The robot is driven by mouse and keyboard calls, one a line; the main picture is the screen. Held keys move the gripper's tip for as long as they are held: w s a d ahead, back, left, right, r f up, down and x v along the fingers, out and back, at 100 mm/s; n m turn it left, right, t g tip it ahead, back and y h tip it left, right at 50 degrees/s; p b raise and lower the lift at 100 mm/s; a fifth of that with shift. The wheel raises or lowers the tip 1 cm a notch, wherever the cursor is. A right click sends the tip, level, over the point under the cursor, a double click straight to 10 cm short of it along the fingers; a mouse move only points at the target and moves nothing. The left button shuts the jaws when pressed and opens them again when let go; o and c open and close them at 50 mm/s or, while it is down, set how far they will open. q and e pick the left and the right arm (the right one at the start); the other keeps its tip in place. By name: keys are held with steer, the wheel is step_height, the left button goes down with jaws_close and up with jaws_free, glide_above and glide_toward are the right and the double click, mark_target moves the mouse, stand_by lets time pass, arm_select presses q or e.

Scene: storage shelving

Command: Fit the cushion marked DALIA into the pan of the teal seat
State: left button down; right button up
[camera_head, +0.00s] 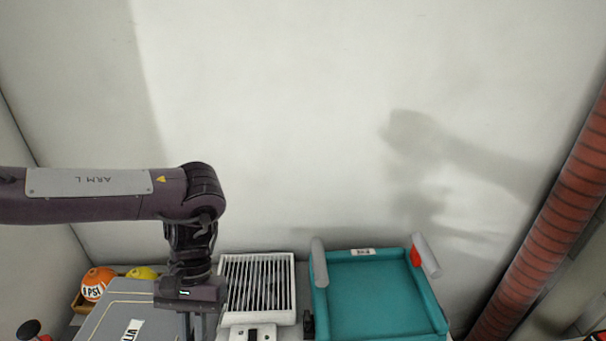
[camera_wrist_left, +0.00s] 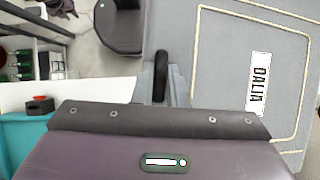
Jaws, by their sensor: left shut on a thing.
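The grey cushion (camera_head: 112,312) with pale piping lies at the lower left in the head view, its white label partly cut off. In the left wrist view the cushion (camera_wrist_left: 222,75) shows its label DALIA. My left gripper (camera_head: 200,330) is at the cushion's right edge, shut on the cushion; in the wrist view its fingers (camera_wrist_left: 160,85) are at that edge, by a black loop. The teal seat (camera_head: 432,308) stands to the right, apart from the cushion, with its pan empty, grey rolls on both sides and a red part at right. My right gripper is not in view.
A white slatted rack (camera_head: 291,290) stands between the cushion and the seat. An orange ball (camera_head: 97,283) and a yellow one (camera_head: 142,273) are behind the cushion. A pale wall closes off the back, and a red ribbed pipe (camera_head: 560,210) runs at the right.

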arm_select(q)
step_height(320, 180, down, 10)
steer(key=b, duration=1)
steer(key=shift+a+f+n+b, duration=0.15)
steer(key=shift+a+n+b, duration=0.1)
steer(key=shift+n+b, duration=0.05)
